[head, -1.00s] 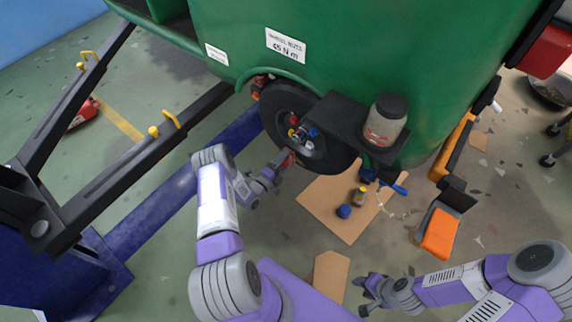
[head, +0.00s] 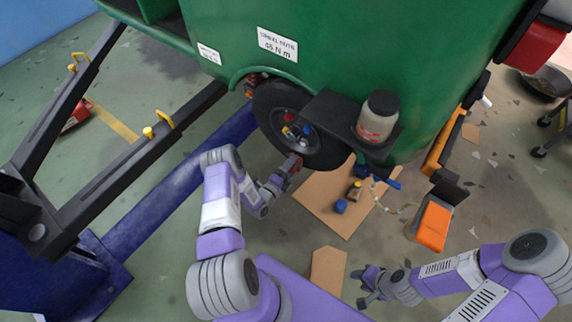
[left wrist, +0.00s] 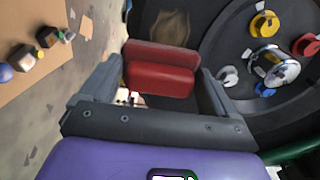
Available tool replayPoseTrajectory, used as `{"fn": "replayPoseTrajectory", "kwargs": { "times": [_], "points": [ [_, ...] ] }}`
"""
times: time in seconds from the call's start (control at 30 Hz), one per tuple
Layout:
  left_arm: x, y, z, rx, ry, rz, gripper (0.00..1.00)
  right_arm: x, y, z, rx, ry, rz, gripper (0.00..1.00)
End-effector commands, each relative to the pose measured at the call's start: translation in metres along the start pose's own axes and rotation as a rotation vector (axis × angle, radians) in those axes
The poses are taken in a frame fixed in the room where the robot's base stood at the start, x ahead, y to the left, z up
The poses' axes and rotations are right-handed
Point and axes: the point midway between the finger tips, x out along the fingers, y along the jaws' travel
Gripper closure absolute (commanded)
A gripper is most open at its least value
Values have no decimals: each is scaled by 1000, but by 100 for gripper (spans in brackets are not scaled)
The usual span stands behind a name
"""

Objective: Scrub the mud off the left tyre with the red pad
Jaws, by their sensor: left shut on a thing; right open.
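The black left tyre (head: 268,112) sits under the green rickshaw body, with coloured nuts on its wheel. My left gripper (head: 284,177) is at the tyre's lower edge, shut on the red pad (head: 295,163). In the left wrist view the red pad (left wrist: 160,78) is between the two fingers, and the tyre (left wrist: 205,50) lies close beyond it. A brownish mud patch (left wrist: 172,27) shows on the tyre just past the pad. I cannot tell whether the pad touches the tyre. My right gripper (head: 366,283) is open and empty, low over the floor.
A cardboard sheet (head: 325,212) with a small bottle (head: 355,190) and a blue cap-like item (head: 340,206) lies right of the tyre. A dark bracket holding a jar (head: 377,118) juts out above it. A blue beam (head: 165,190) runs left of my left arm.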

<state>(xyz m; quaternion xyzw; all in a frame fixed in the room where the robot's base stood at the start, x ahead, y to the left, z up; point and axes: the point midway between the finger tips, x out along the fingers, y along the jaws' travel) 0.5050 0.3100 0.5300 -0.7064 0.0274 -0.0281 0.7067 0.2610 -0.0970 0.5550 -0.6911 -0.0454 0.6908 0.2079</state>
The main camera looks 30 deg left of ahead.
Motion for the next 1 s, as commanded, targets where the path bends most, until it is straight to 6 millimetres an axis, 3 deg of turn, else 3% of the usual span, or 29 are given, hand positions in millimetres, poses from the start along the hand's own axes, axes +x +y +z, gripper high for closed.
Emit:
{"fn": "replayPoseTrajectory", "kwargs": {
  "times": [0.13, 0.5, 1.0],
  "points": [
    [1, 0, -16, -2, 8, -2, 35, -3, -1, 0, 0, 0, 0, 57],
    [-2, 1, -17, -1, 4, -1, 35, -4, -1, 0, 0, 0, 0, 57],
    [-50, 0, -15, 0, 1, 2, 35, -21, -8, 1, 0, 0, 0, 57]
  ]
}}
